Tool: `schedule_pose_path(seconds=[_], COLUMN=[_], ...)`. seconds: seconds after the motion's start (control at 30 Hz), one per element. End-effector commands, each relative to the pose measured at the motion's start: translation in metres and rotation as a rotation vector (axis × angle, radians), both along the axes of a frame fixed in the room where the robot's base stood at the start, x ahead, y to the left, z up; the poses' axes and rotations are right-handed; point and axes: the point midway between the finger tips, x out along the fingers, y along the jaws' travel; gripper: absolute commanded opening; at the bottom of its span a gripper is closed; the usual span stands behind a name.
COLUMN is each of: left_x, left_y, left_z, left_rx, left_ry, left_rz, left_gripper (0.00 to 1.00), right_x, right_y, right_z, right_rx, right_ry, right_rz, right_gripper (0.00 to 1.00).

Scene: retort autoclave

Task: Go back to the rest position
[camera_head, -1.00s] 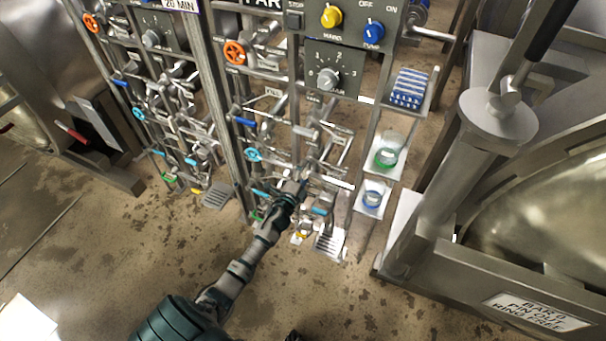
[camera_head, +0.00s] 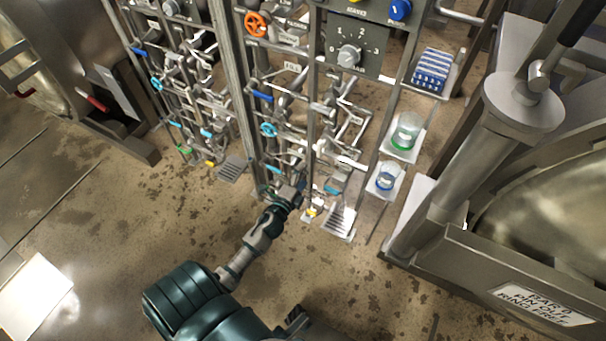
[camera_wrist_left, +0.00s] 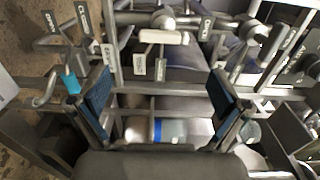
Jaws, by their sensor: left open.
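My left gripper (camera_head: 292,190) reaches from the bottom of the head view to the lower part of the valve rack (camera_head: 243,90). In the left wrist view its two blue-padded fingers (camera_wrist_left: 158,98) stand wide apart with nothing held between them. Pipes and tagged valve handles (camera_wrist_left: 163,37) show beyond the fingers. A light blue handle (camera_head: 338,183) is just right of the gripper in the head view. Whether the gripper touches the rack cannot be told. My right gripper is not in view.
A blue-and-white rack (camera_head: 431,72), a green-banded beaker (camera_head: 405,132) and a blue-banded beaker (camera_head: 385,177) sit on small shelves right of the valves. A large steel vessel (camera_head: 540,200) fills the right side. Stained floor (camera_head: 110,250) is open at lower left.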

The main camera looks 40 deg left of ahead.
Motion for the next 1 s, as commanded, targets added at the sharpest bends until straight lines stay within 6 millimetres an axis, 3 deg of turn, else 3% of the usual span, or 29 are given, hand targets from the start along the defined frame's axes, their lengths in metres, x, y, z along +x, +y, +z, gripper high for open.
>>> schedule_pose_path(seconds=[0.37, 0.47, 0.57, 0.67, 0.8, 0.9, 1.0], left_x=[0.0, -0.007, -0.028, -0.069, -0.148, -0.21, -0.265], left_y=[0.0, -0.004, -0.016, -0.039, -0.084, -0.119, -0.149], left_z=[-0.002, -0.02, -0.066, -0.127, -0.205, -0.244, -0.267], left_rx=[-0.011, -0.102, -0.302, -0.551, -0.851, -1.008, -1.118], left_ry=[0.006, 0.053, 0.168, 0.333, 0.578, 0.74, 0.871], left_rz=[0.002, 0.023, 0.08, 0.179, 0.356, 0.49, 0.611], left_gripper=[1.0, 1.0, 1.0, 1.0, 1.0, 1.0, 1.0], right_x=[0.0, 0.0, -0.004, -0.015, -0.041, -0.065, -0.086], right_y=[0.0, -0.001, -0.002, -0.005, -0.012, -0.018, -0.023], right_z=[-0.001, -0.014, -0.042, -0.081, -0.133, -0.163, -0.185], right_rx=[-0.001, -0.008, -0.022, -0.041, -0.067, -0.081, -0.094], right_ry=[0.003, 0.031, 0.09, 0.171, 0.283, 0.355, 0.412], right_rz=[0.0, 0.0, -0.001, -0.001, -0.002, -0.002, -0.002], right_gripper=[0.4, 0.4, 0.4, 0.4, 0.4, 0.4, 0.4])
